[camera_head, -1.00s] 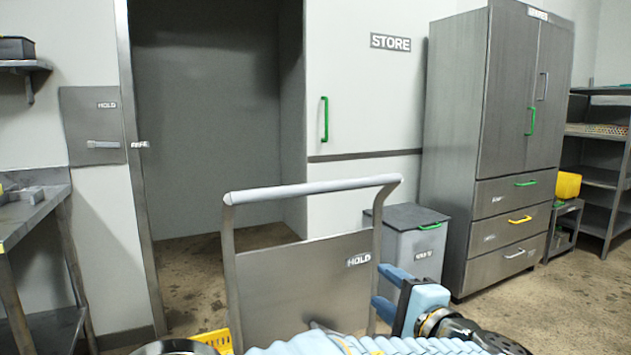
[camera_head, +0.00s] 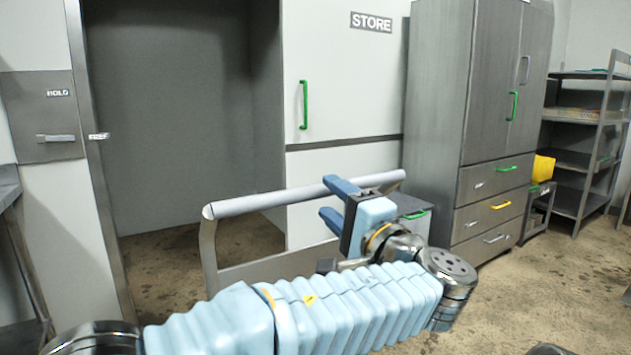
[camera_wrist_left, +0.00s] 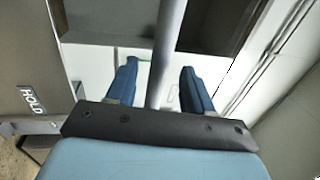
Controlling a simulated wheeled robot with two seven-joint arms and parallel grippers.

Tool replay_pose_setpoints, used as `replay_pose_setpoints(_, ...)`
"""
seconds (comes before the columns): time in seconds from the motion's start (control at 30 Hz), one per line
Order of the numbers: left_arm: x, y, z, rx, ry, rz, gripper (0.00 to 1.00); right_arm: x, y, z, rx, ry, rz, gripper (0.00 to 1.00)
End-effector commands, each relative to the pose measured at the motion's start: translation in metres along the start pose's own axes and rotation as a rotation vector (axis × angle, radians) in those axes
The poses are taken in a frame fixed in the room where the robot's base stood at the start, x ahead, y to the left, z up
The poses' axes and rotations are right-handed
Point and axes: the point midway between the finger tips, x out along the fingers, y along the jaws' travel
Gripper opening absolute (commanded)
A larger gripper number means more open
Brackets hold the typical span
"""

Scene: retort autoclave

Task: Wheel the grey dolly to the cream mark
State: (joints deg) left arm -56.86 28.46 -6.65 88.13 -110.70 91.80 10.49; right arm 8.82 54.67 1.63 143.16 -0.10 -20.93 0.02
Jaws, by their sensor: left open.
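The grey dolly's pale push bar (camera_head: 265,203) rises in the middle of the head view on two grey uprights. My left arm covers most of the dolly below. My left gripper (camera_head: 326,197) is open at the right half of the bar, its blue fingers pointing left in the picture. In the left wrist view, the bar (camera_wrist_left: 168,40) runs between the two open fingers (camera_wrist_left: 158,68). I cannot tell whether either finger touches it. The cream mark does not show. My right gripper is not in view.
An open doorway recess (camera_head: 185,120) lies behind the dolly. A white STORE door (camera_head: 345,90) and a tall grey cabinet (camera_head: 440,110) stand at the back right. A grey bin (camera_head: 408,203) is partly hidden behind the gripper. Bare floor (camera_head: 500,290) is clear at right.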

Motion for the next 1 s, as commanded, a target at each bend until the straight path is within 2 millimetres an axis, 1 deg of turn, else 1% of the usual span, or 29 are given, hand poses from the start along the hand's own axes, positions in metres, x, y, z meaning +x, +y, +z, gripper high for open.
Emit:
replay_pose_setpoints(0.03, 0.012, -0.002, 0.001, 0.000, -0.003, 0.000, 0.52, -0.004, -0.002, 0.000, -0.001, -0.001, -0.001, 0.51)
replay_pose_setpoints(0.1, 0.026, -0.002, 0.000, 0.000, -0.002, 0.000, 0.52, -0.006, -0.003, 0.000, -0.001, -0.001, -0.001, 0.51)
replay_pose_setpoints(0.2, 0.042, -0.001, 0.000, 0.000, -0.002, 0.001, 0.52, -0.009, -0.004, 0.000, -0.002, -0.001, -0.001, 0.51)
replay_pose_setpoints(0.3, 0.052, -0.001, 0.000, 0.000, 0.000, 0.000, 0.52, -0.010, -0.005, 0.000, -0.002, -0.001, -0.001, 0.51)
replay_pose_setpoints(0.43, 0.058, 0.000, 0.000, 0.000, 0.000, -0.001, 0.52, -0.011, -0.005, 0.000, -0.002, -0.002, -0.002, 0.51)
replay_pose_setpoints(0.67, 0.059, 0.000, 0.000, 0.000, 0.001, 0.000, 0.52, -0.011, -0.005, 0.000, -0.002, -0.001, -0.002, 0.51)
replay_pose_setpoints(0.7, 0.059, 0.000, 0.000, 0.000, 0.001, 0.000, 0.49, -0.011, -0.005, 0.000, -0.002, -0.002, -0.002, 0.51)
replay_pose_setpoints(0.77, 0.059, 0.000, 0.000, 0.000, 0.001, 0.000, 0.39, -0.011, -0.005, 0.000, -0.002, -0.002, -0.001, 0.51)
replay_pose_setpoints(1.0, 0.059, 0.000, 0.000, 0.000, 0.001, 0.000, 0.03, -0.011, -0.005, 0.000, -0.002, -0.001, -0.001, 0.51)
